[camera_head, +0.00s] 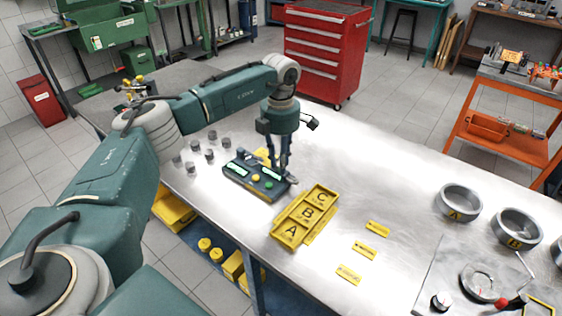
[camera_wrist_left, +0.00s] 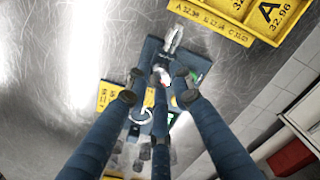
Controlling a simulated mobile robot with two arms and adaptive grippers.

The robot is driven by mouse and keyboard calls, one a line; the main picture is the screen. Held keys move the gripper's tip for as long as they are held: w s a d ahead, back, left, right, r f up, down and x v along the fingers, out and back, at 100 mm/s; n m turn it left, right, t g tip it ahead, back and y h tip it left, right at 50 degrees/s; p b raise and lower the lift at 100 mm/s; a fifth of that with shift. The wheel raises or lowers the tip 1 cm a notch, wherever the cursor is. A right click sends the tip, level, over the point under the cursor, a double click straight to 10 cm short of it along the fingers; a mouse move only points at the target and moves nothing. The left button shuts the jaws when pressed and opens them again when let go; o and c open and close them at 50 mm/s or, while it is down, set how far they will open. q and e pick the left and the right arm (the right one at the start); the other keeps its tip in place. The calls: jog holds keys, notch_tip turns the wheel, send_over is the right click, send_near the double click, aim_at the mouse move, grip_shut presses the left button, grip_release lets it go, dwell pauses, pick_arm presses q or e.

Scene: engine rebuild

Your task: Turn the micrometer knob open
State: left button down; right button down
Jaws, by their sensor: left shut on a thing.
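My left gripper (camera_head: 284,168) points straight down at that end of the stand. In the left wrist view, its dark blue fingers (camera_wrist_left: 161,84) close around the micrometer's knob. The fingers hide most of the knob, so its turn angle cannot be told. My right gripper is not in view.
A yellow tray (camera_head: 276,234) marked A, B and C lies just right of the stand. Several grey cylinders (camera_head: 194,145) stand left of it. Yellow labels (camera_head: 364,249) and metal ring bowls (camera_head: 459,202) lie further right. Bare steel table lies between them.

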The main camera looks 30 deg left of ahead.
pick_arm(q)
jog(key=shift+a, duration=0.15)
dwell(0.4)
jog(key=c, duration=1.5)
grip_release()
jog(key=shift+s+r, duration=0.1)
notch_tip(320, 180, up, 12)
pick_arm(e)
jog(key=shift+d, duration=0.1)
